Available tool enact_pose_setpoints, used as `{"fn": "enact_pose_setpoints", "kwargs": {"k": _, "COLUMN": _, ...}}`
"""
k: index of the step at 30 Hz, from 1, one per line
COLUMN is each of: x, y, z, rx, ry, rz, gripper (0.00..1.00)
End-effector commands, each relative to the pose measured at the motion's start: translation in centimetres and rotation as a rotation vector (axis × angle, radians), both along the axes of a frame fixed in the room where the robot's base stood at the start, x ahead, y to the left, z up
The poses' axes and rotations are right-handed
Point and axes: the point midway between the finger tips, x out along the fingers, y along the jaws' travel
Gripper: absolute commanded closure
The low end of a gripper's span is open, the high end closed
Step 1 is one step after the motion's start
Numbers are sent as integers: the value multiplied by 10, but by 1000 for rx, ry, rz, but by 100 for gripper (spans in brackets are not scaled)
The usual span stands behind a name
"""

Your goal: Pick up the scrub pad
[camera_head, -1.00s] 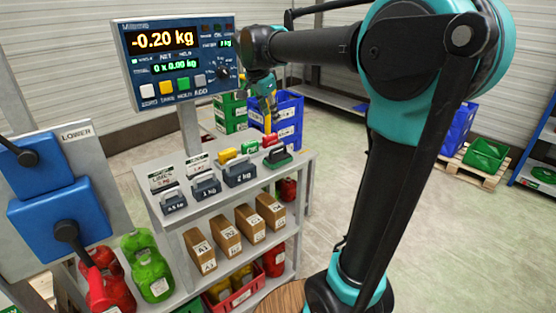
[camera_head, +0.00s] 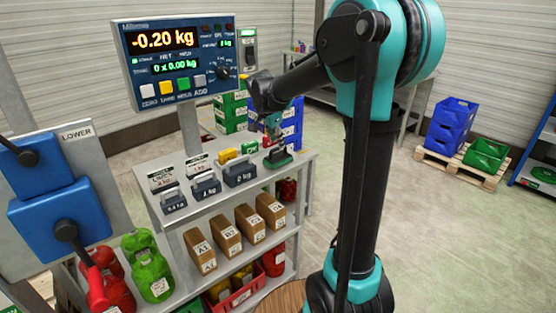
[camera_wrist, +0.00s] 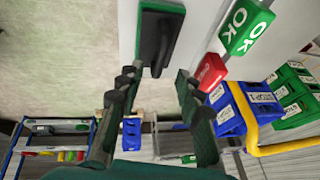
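The scrub pad (camera_head: 279,160), a dark green block with a black handle, lies on the right end of the grey cart's top shelf. It also shows in the wrist view (camera_wrist: 162,8), its handle pointing toward my gripper. My gripper (camera_head: 272,138) is just above the pad, pointing down. In the wrist view my gripper's two fingers (camera_wrist: 157,82) are spread apart with nothing between them. The pad lies beyond the fingertips, and a gap seems to remain. Part of the pad is hidden behind my gripper in the head view.
A red block (camera_wrist: 208,72) and a green OK block (camera_wrist: 245,25) lie beside the pad. Grey weights (camera_head: 240,172) stand to the left on the cart (camera_head: 297,163). The scale display (camera_head: 178,60) rises behind. Blue crates (camera_head: 290,120) stand on the floor beyond.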

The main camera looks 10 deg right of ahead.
Motion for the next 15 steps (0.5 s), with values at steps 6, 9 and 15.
{"fn": "enact_pose_setpoints", "kwargs": {"k": 6, "x": 8, "y": -4, "z": -30, "rx": 0, "ry": 0, "rz": 0, "gripper": 64}}
{"fn": "enact_pose_setpoints", "kwargs": {"k": 9, "x": 10, "y": -6, "z": -36, "rx": 0, "ry": 0, "rz": 1, "gripper": 64}}
{"fn": "enact_pose_setpoints", "kwargs": {"k": 15, "x": 10, "y": -6, "z": -37, "rx": 0, "ry": 0, "rz": 1, "gripper": 64}}
